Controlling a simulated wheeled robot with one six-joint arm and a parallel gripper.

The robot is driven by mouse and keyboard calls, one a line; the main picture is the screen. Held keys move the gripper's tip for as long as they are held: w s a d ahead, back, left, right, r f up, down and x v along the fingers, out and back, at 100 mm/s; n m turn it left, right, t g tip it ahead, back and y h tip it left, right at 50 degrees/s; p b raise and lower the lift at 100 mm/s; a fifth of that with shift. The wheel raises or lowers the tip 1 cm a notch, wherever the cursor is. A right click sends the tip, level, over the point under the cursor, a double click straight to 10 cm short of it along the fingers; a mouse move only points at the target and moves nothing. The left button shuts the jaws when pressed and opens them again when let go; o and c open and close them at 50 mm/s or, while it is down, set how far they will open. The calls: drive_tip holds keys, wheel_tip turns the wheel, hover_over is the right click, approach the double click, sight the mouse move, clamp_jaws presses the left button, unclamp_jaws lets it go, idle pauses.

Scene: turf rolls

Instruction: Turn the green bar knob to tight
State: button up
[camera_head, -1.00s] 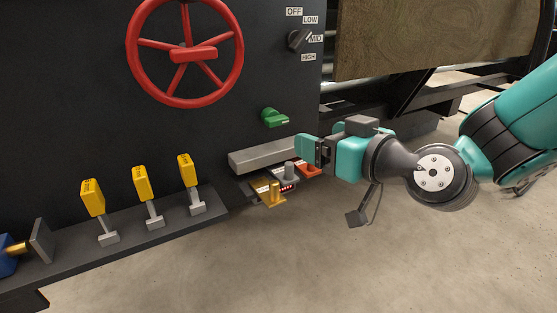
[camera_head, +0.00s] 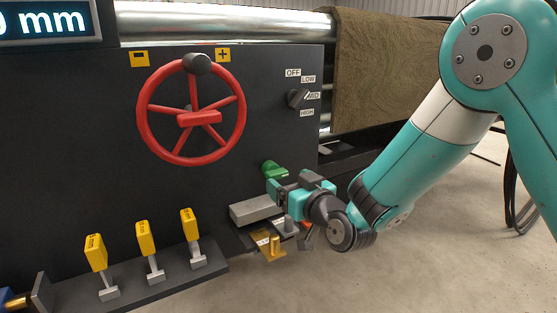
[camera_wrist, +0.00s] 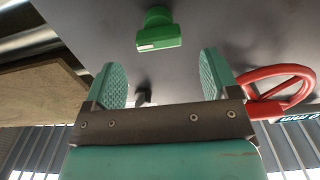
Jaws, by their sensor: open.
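The green bar knob (camera_head: 274,170) is on the dark panel, right of and below the red handwheel. In the wrist view the green bar knob (camera_wrist: 158,32) is ahead of the fingertips and between their lines, apart from both. A pale mark shows on one end of its bar. My gripper (camera_head: 272,190) is just below and in front of the knob in the head view. In the wrist view my gripper (camera_wrist: 164,75) is open with nothing between its teal fingers. I cannot read any label by the knob.
A red handwheel (camera_head: 241,115) is left of the knob. A black selector (camera_head: 298,97) with OFF, LOW, MID and HIGH labels is above right. A grey block (camera_head: 250,211) juts out below my gripper. Yellow levers (camera_head: 146,237) stand on a ledge at lower left.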

sight(280, 175)
drive_tip(key=x, duration=0.5)
drive_tip(key=c, duration=0.9)
